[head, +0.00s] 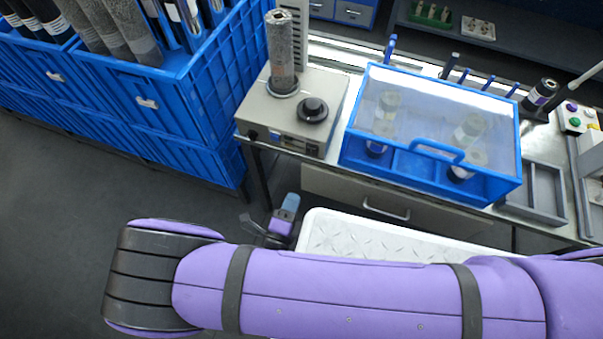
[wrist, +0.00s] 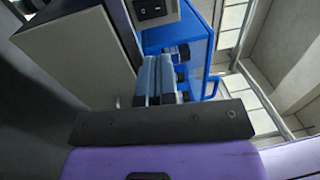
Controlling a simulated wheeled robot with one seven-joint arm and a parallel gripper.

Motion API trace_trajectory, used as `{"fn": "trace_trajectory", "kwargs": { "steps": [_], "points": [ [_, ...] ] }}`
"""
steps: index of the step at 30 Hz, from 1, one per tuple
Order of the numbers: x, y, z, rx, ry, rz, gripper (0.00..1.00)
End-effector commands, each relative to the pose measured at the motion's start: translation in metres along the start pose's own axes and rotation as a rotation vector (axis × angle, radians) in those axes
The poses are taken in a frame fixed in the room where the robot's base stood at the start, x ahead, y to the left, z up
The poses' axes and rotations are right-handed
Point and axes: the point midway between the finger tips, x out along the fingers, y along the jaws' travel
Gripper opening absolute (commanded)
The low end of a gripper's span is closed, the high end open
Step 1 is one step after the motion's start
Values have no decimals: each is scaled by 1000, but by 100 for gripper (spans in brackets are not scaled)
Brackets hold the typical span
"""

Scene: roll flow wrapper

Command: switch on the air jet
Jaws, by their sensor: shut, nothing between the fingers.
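A beige machine box (head: 290,113) stands at the left end of the bench, with a grey speckled roll (head: 281,50) upright on it and a round black knob (head: 312,109) on top. Small dark fittings show on its front face. I cannot tell from the pictures which part is the air jet. In the wrist view a black rocker switch (wrist: 152,8) sits on a pale face at the top. My gripper (head: 291,203) is low in front of the bench, below the box and apart from it. Its pale blue fingers (wrist: 158,78) are shut and empty.
A blue-framed clear case (head: 437,125) with several rolls stands right of the box. Blue crates (head: 150,100) of rolls are at the left. A button panel (head: 577,117) is at the far right. A drawer (head: 385,200) is under the bench.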

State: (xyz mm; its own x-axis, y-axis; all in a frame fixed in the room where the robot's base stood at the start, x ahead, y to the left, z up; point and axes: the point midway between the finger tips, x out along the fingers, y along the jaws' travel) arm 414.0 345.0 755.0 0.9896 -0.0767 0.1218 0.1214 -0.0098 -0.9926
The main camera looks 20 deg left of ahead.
Motion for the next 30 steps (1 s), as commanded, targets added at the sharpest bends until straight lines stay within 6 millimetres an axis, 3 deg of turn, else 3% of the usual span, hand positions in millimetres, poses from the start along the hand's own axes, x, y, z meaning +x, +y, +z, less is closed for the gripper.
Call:
{"fn": "trace_trajectory", "kwargs": {
  "steps": [21,30],
  "points": [
    [118,0,-1,0,2,-1,0],
    [134,0,0,0,1,0,0]
  ]
}}
